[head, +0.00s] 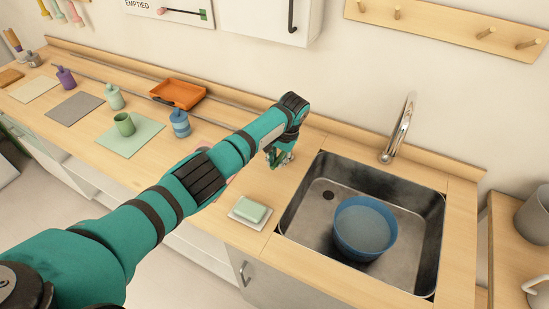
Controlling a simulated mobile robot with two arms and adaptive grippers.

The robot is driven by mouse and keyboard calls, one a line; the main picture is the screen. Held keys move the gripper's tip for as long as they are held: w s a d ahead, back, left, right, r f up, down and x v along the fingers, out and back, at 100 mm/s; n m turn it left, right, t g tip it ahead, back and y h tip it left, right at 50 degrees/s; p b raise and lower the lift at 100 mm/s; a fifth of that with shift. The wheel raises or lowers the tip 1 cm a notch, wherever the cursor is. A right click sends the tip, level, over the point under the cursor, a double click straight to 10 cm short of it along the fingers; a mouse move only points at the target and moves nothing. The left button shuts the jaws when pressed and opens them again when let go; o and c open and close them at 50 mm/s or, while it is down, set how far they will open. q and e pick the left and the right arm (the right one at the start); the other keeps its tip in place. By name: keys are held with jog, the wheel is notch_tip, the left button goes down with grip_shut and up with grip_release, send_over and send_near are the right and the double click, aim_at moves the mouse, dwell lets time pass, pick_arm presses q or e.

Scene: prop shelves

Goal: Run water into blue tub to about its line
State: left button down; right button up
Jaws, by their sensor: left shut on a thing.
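The blue tub (347,246) stands upright in the metal sink (300,222). A pale, flat surface that looks like water shows inside it; I cannot make out a line on its wall. The curved tap (405,125) rises behind the sink, its spout above the back of the basin. No stream shows from it. My left gripper (279,158) points down at the counter just left of the sink's back corner. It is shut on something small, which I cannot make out. My right gripper is out of view.
A green soap block on a white dish (235,219) lies left of the sink. Further left on the counter (200,150) are a blue bottle (180,123), a green cup (124,124) and an orange tray (178,94). A peg rail (450,27) hangs above the tap.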

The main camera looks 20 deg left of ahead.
pick_arm(q)
jog(key=shift+d, duration=0.1)
jog(key=c, duration=1.3)
grip_release()
jog(key=shift+r, duration=0.1)
jog(key=r, duration=0.4)
jog(key=d+r, duration=0.1)
jog(key=r, duration=0.2)
jog(key=d+r, duration=0.1)
jog(key=r, duration=0.3)
jog(key=shift+s+d+r, duration=0.15)
jog(key=shift+d+r, duration=0.05)
jog(key=shift+r, duration=0.15)
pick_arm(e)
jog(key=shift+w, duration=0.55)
